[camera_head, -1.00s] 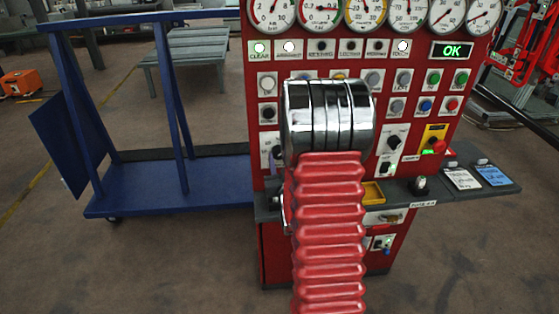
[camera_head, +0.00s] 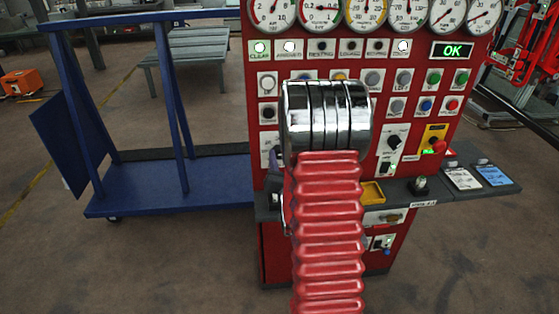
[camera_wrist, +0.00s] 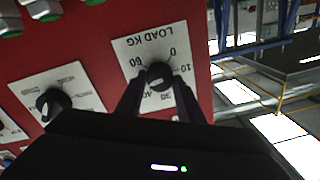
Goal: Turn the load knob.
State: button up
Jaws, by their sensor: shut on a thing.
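The load knob (camera_wrist: 160,73) is a round black knob on a white dial plate (camera_wrist: 137,52) marked LOAD KG, which appears upside down in the wrist view. Numbers such as 0, 10 and 60 ring it. My gripper (camera_wrist: 159,84) has its dark fingers on both sides of the knob and is shut on it. The knob's pointer is hard to read. In the head view my arm hides the gripper and its contact with the knob.
A second black knob (camera_wrist: 54,101) sits on its own plate beside the load knob. A grey shelf (camera_head: 440,191) juts out below. A blue cart (camera_head: 170,190) stands at the left.

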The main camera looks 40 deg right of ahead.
jog(key=shift+w+a, duration=0.1)
jog(key=o, duration=1.1)
jog(key=shift+c, duration=0.2)
